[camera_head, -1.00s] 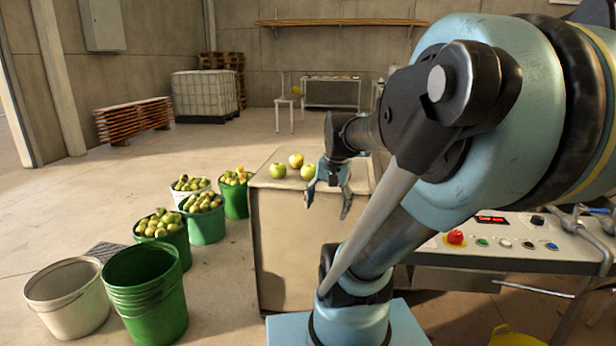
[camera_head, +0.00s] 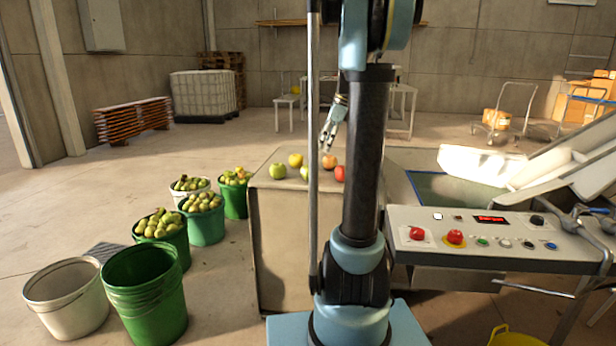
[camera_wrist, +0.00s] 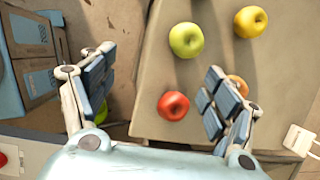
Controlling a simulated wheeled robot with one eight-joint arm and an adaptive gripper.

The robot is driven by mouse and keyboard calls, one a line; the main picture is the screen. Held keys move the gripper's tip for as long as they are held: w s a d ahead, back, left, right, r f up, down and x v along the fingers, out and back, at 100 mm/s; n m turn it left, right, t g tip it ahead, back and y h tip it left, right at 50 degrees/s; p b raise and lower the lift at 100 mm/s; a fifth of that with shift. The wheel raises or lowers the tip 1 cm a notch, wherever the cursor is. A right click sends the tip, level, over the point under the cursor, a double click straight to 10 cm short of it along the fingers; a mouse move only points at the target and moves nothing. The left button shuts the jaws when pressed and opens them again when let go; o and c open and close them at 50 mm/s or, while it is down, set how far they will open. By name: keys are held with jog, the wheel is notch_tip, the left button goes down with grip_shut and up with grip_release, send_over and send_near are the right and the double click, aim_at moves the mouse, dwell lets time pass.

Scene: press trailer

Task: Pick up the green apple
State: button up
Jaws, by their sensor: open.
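A green apple (camera_head: 277,171) sits on the left of the box top (camera_head: 262,183) in the head view. A second green apple (camera_head: 306,173) is right of it, partly covered by my arm's rod. In the wrist view one green apple (camera_wrist: 186,40) lies at upper middle, beyond the fingertips; it appears to be the second one. My gripper (camera_head: 327,142) is above the far side of the box top, fingers pointing down.
A yellow apple (camera_head: 296,160), an orange-red apple (camera_head: 329,161) and a red apple (camera_head: 340,173) share the box top. In the wrist view the red apple (camera_wrist: 173,105) lies between the fingers. A control panel (camera_head: 480,238) stands right; apple-filled buckets (camera_head: 206,226) stand left.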

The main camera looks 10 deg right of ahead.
aim_at(312, 166)
jog(key=w+d+m, duration=0.2)
jog(key=w+m, duration=0.1)
jog(key=w, duration=0.2)
jog(key=x, duration=1.1)
jog(key=shift+w+a+f, duration=0.1)
jog(key=shift+w+a, duration=0.1)
jog(key=shift+a, duration=0.1)
jog(key=shift+a+x, duration=0.2)
jog(key=shift+x, duration=1.2)
jog(key=shift+a+x, duration=0.2)
jog(key=shift+x, duration=1.2)
jog(key=c, duration=1.2)
